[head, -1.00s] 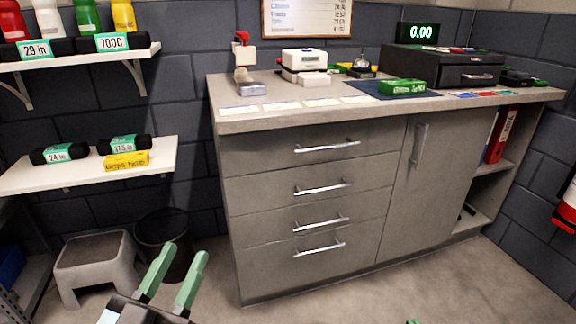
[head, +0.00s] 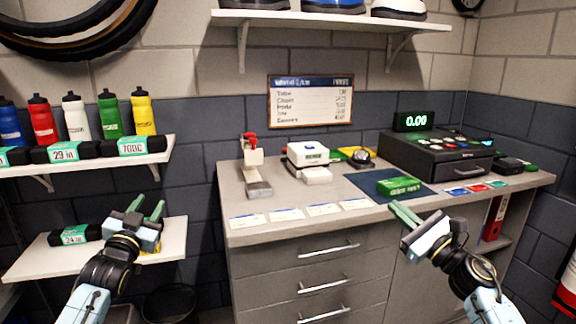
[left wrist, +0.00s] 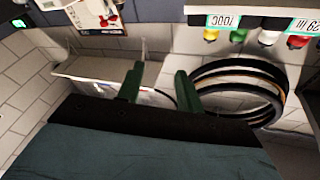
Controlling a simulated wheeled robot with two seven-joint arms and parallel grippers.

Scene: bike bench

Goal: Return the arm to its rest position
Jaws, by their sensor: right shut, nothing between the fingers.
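My left gripper (head: 146,208) is raised in front of the lower wall shelf, at the left. Its two green fingers stand apart with nothing between them, and they also show apart in the left wrist view (left wrist: 158,85). My right gripper (head: 402,212) is at the counter's front edge in the picture, its green fingers together and empty. It points up and left, below a green box (head: 398,186) on the blue mat; whether it touches the counter cannot be told.
The counter (head: 290,234) carries a cash register (head: 437,153), a white device (head: 308,155) and a red-topped tool (head: 252,160). Wall shelves at the left hold bottles and black rolls; a yellow box is partly hidden behind my left gripper. A bin (head: 170,303) stands below.

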